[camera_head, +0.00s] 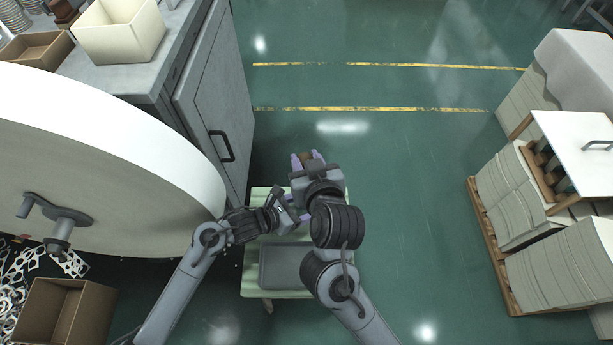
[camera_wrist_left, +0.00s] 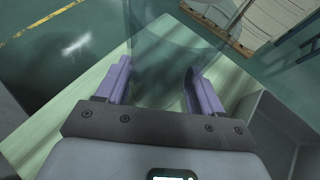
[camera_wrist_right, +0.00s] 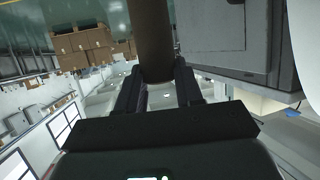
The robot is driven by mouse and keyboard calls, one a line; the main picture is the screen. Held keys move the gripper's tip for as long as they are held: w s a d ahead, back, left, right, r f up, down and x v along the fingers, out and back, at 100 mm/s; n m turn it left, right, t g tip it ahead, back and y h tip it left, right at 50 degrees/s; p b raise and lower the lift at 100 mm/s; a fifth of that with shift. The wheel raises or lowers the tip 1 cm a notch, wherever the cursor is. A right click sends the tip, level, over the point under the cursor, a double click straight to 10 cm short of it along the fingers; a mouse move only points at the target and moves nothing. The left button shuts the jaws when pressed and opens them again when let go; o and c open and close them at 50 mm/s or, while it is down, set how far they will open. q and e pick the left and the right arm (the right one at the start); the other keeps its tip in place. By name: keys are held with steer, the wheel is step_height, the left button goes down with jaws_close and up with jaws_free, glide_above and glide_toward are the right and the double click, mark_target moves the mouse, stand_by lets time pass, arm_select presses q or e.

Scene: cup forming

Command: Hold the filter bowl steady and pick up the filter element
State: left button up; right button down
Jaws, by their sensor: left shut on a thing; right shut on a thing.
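The filter bowl (camera_wrist_left: 160,45) is a clear, bluish vessel in the left wrist view. My left gripper (camera_wrist_left: 158,70) is shut on it, with a purple finger on each side. The filter element (camera_wrist_right: 154,35) is a brown cylinder in the right wrist view. My right gripper (camera_wrist_right: 158,80) is shut on it. In the head view the element's brown end (camera_head: 306,158) shows between the right gripper's fingers (camera_head: 307,161), past the far edge of the small table. The left gripper's tips and the bowl are largely hidden there by my right arm.
The small pale green table (camera_head: 253,282) carries a grey tray (camera_head: 273,270) near its front. A grey cabinet (camera_head: 212,105) and a large round white disc (camera_head: 110,130) stand to the left. Stacked sheets (camera_head: 510,200) stand at the right. The green floor between is clear.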

steer(key=shift+r, duration=2.8)
arm_select(q)
steer(key=o, duration=0.9)
steer(key=shift+a+r, duration=0.1)
